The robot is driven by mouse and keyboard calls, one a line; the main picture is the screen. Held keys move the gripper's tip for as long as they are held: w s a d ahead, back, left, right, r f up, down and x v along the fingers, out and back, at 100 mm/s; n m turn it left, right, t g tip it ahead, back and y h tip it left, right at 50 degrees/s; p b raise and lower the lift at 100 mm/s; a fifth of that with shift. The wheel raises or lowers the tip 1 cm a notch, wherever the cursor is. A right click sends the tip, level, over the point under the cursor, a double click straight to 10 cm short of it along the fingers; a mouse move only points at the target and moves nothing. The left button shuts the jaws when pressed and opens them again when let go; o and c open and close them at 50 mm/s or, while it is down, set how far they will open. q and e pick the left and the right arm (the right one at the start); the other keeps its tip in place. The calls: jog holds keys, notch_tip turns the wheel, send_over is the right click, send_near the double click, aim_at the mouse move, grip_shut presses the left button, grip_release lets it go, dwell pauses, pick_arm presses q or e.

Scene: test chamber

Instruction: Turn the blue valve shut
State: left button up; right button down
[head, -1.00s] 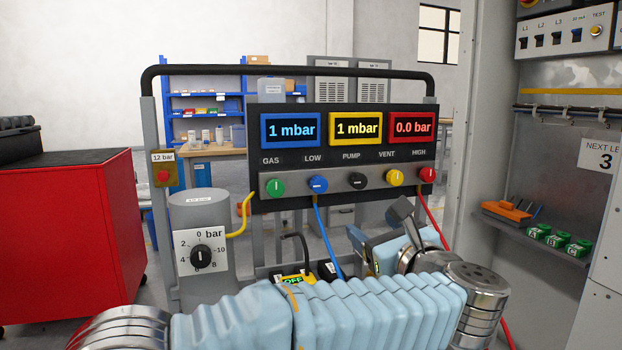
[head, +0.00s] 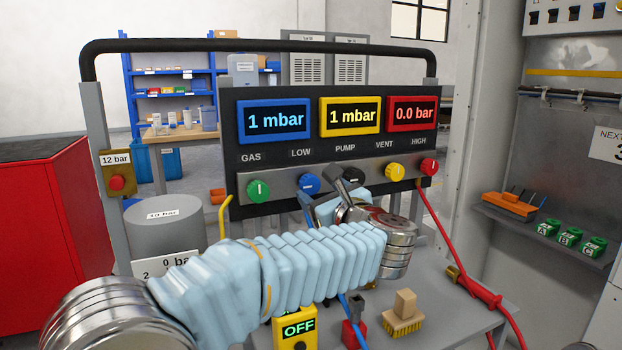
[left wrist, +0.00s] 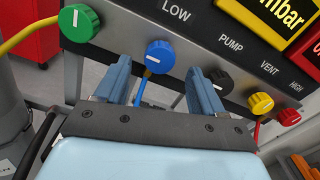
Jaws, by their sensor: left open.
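The blue valve (head: 309,184) is a round knob with a short white mark, under the LOW label on the dark panel. It also shows in the left wrist view (left wrist: 160,57), with the blue hose below it. My left gripper (head: 322,192) is open and empty, in front of the panel just below and beside the blue valve. In the left wrist view, the two blue fingers (left wrist: 157,72) point at the panel, one on each side of the knob in the picture. I cannot tell whether they touch it. My right gripper is in neither view now.
The green valve (head: 258,191) is left of the blue one; the black knob (left wrist: 222,79), yellow valve (head: 395,173) and red valve (head: 430,167) are right. A yellow OFF box (head: 296,330) and a wooden-handled brush (head: 404,312) lie on the bench below. A rail frames the panel.

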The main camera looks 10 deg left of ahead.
aim_at(311, 184)
pick_arm(q)
jog(key=p+x, duration=0.1)
jog(key=x, duration=0.4)
jog(key=shift+w+a, duration=0.1)
jog(key=shift+w, duration=0.05)
jog(key=c, duration=1)
